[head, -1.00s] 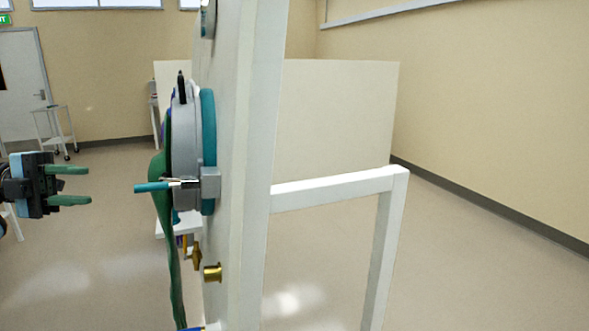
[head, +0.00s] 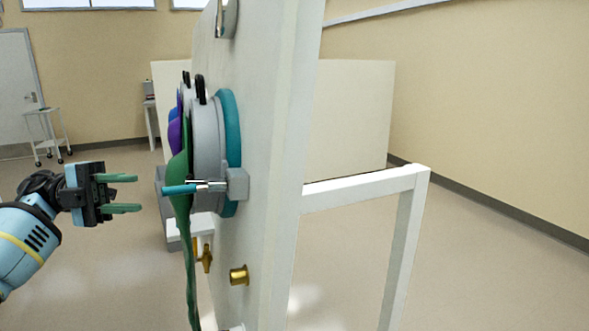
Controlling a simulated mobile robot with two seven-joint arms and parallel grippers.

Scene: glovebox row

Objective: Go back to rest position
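My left gripper (head: 122,193) shows at the left of the head view. Its two green fingers are apart with nothing between them. It points right toward the glovebox panel and is clear of it by a gap. On the panel (head: 262,130) is a round grey port (head: 207,140) with a teal ring (head: 229,135). A green glove (head: 181,175) hangs down from the port. A clamp with a teal handle (head: 180,189) sits across the port's front. My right gripper is not in view.
A white frame (head: 365,187) extends right from the panel. Brass fittings (head: 239,275) sit below the port. A purple glove (head: 174,135) shows on a port behind. A white trolley (head: 46,135) stands by the door at far left. The floor at left is open.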

